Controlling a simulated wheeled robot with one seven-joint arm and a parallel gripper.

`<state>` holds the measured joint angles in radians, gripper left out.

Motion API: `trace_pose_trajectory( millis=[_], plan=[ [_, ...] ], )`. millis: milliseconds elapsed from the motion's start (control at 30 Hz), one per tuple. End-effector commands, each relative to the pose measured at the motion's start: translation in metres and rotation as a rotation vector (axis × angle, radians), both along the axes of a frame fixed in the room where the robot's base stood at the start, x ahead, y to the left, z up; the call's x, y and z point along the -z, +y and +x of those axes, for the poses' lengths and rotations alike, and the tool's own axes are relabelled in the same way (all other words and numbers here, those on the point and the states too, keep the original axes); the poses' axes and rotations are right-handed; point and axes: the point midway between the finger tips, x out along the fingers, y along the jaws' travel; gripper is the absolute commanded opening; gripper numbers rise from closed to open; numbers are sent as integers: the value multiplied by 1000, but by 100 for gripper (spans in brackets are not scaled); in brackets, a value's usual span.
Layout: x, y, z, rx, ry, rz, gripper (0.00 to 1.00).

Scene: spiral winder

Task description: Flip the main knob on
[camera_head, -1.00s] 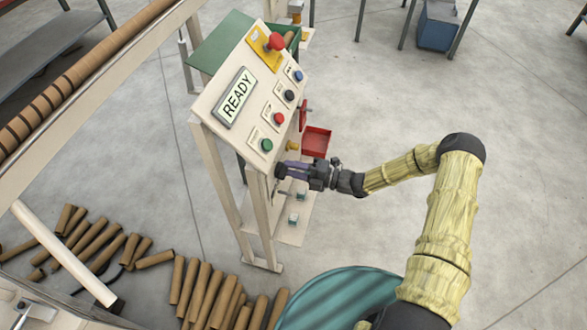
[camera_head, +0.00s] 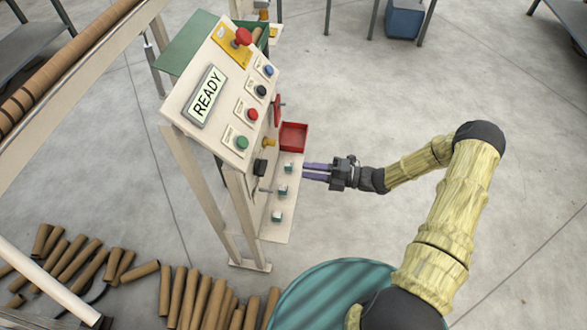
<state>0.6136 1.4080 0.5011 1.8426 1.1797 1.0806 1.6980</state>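A control cabinet stands left of centre. Its right side carries a black knob or switch (camera_head: 260,166), a brass-coloured fitting (camera_head: 268,143) and a red handle (camera_head: 277,110). I cannot tell for sure which one is the main knob; no label is readable there. The black one's setting is too small to read. The sloped panel's display (camera_head: 205,96) reads READY. My gripper (camera_head: 305,171) is to the right of the cabinet's side, apart from the black knob. Its two purple fingers point left with a narrow gap between them, and nothing shows in it.
A red tray (camera_head: 293,136) sticks out just above my gripper's fingers. A low shelf (camera_head: 275,226) with small pale blocks is below. Cardboard tubes (camera_head: 195,296) lie at lower left, and a teal round top (camera_head: 335,295) is in front. Floor at right is clear.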

Motion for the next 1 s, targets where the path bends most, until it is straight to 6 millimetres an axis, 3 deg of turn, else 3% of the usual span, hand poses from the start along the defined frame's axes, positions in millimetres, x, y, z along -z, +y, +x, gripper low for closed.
trace_pose_trajectory(
  millis=[100,300,1000],
  plan=[
    [1,-24,-2,3,-2,-2,33],
    [1,-49,-6,1,-2,-2,33],
    [-3,-51,-9,-16,-20,-20,33]
  ],
)
